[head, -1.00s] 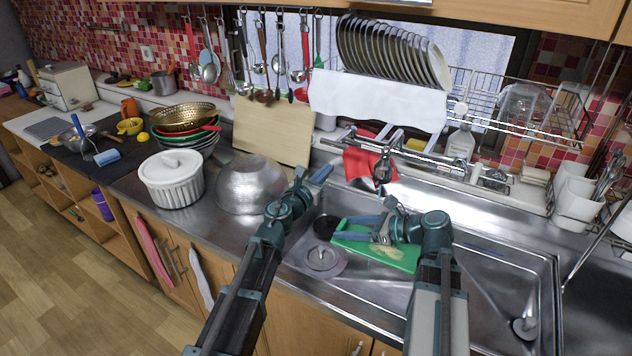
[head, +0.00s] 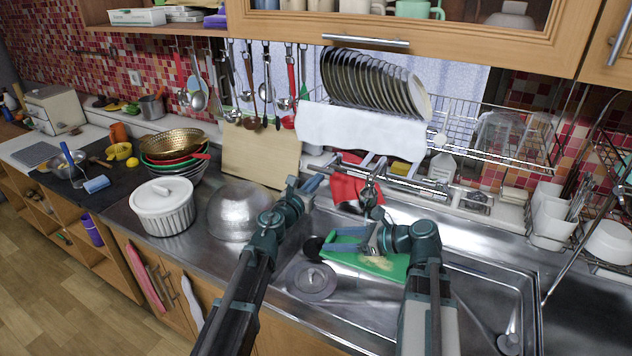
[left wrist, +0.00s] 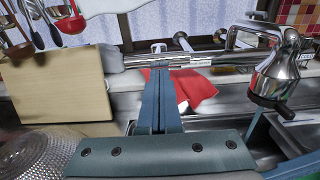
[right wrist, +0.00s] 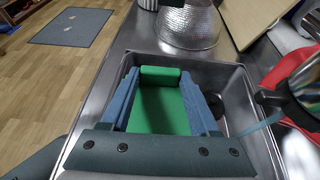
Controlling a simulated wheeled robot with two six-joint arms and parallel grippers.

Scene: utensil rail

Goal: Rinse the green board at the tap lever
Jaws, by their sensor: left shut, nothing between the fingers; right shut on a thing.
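The green board (head: 395,268) is low inside the sink, with a pale brownish smear on its face. My right gripper (head: 345,240) is shut on it; in the right wrist view the board (right wrist: 160,108) shows between the fingers. I cannot tell whether the board touches the sink floor. The chrome tap (head: 369,192) stands behind the board at the sink's back edge. It is large at the right of the left wrist view (left wrist: 276,75). My left gripper (head: 316,181) is shut and empty, left of the tap and apart from it in the head view.
A red cloth (head: 345,190) hangs behind the tap. A metal colander bowl (head: 233,210) and a white lidded pot (head: 163,208) stand on the counter left of the sink (head: 480,290). A dish rack with plates (head: 375,82) hangs above. The sink's right side is mostly clear.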

